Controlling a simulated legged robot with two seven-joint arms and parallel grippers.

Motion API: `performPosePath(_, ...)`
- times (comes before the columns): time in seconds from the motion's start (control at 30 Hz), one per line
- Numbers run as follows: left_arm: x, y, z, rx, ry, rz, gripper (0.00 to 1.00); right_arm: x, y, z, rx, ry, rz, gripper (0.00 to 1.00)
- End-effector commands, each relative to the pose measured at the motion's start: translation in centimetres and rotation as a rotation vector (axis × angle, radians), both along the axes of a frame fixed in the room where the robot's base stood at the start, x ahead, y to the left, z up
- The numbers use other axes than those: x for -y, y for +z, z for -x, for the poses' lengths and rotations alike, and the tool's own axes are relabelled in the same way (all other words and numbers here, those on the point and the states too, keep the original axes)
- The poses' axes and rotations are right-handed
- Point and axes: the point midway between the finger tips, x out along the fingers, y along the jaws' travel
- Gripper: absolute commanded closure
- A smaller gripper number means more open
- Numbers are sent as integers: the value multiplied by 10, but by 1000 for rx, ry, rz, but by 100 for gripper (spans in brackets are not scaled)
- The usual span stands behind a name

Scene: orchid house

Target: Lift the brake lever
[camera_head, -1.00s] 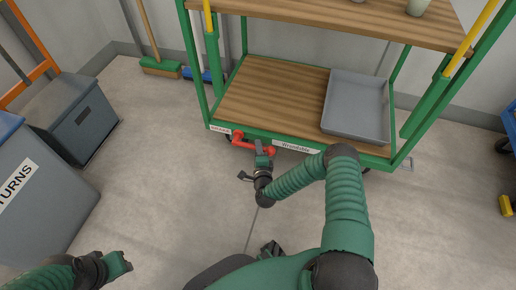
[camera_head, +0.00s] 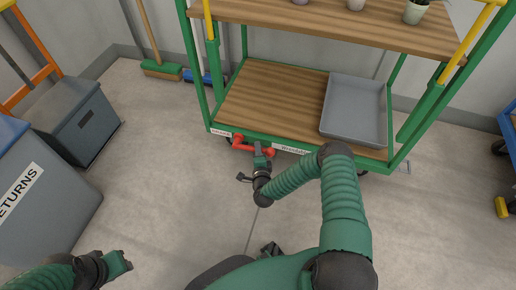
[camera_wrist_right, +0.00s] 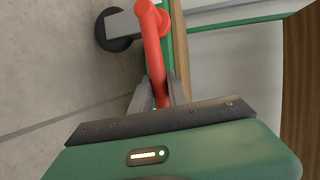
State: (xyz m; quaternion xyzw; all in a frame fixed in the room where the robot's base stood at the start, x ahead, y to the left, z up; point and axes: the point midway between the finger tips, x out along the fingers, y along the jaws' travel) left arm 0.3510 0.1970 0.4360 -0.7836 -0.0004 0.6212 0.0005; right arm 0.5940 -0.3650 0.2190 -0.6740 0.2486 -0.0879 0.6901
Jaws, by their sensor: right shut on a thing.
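The red brake lever (camera_head: 240,146) sits low on the near edge of the green cart (camera_head: 203,90), close to its left corner. In the right wrist view the red lever (camera_wrist_right: 154,50) runs down between the fingers of my right gripper (camera_wrist_right: 160,95). My right gripper, also in the head view (camera_head: 262,157), is shut on the lever's right end. My left gripper (camera_head: 122,262) is at the lower left, over bare floor and far from the lever. Its jaws are too small to judge.
A grey tray (camera_head: 328,128) lies on the cart's lower wooden shelf; small pots (camera_head: 414,14) stand on the upper shelf. Grey bins (camera_head: 75,195) stand at the left. A broom (camera_head: 160,70) leans at the back wall. The floor before the cart is clear.

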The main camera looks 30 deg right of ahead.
Motion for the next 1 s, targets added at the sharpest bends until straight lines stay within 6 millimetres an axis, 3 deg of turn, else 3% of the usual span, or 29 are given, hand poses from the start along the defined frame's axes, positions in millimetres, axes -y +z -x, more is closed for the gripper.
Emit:
performPosePath(0.03, 0, 18, 0, 0, 0, 0, 66, -4, 10, 1, -33, 7, 17, 100)
performPosePath(0.2, 0, 52, 0, 0, 0, 0, 66, -7, 27, -1, -136, 10, 109, 100)
performPosePath(0.5, 0, 99, 0, 0, 0, 0, 66, -14, 49, -11, -348, 10, 293, 100)
performPosePath(1.0, 0, 125, 0, 0, 0, 0, 66, -29, 67, -28, -605, 12, 511, 100)
